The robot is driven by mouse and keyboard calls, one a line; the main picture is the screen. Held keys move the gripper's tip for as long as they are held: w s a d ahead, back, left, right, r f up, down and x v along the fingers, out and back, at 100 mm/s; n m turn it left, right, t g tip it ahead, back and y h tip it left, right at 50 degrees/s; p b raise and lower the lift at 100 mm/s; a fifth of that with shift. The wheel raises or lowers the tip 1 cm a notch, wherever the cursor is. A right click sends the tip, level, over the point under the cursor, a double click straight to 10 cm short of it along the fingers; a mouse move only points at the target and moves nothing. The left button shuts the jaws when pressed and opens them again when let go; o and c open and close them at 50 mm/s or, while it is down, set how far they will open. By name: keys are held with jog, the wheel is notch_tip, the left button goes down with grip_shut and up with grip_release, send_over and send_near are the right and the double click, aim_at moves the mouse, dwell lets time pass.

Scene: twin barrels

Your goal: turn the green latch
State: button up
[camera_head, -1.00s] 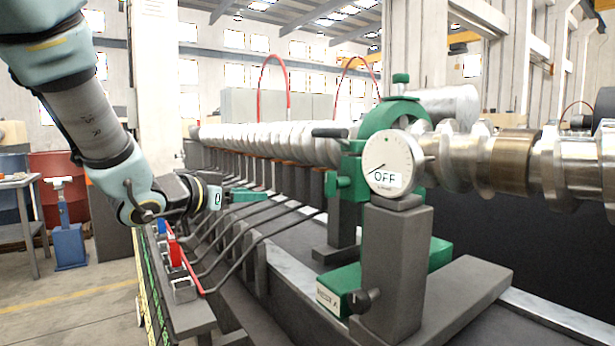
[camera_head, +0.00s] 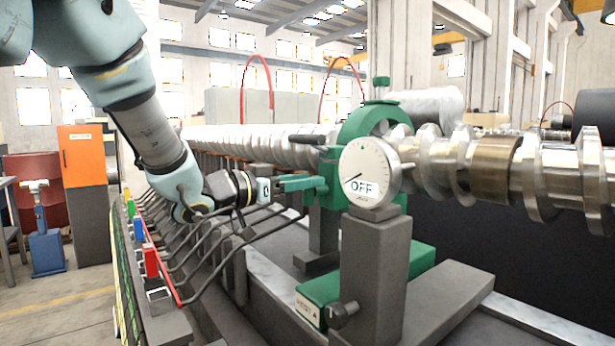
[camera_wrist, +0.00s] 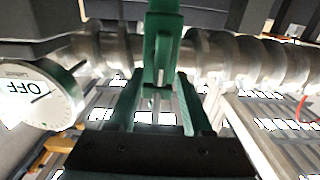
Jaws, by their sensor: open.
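The green clamp (camera_head: 372,120) arches over the metal barrel and carries a dark lever handle (camera_head: 307,139) on its left side. Its green latch part (camera_head: 327,176) faces my gripper (camera_head: 318,185), whose green fingers point right at it. I cannot tell in this view whether they touch. In the wrist view the green latch (camera_wrist: 162,35) hangs down the middle. My gripper (camera_wrist: 157,88) is open there, one green finger on each side below it, and nothing is clearly held between them. The hidden far side of the clamp cannot be seen.
A white dial reading OFF (camera_head: 369,171) stands on a grey post (camera_head: 362,262) just right of the latch. Bent dark rods (camera_head: 215,235) run below my wrist. A green base block (camera_head: 320,297) lies in front.

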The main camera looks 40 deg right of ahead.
jog(key=shift+d, duration=0.5)
grip_shut()
dwell(0.3)
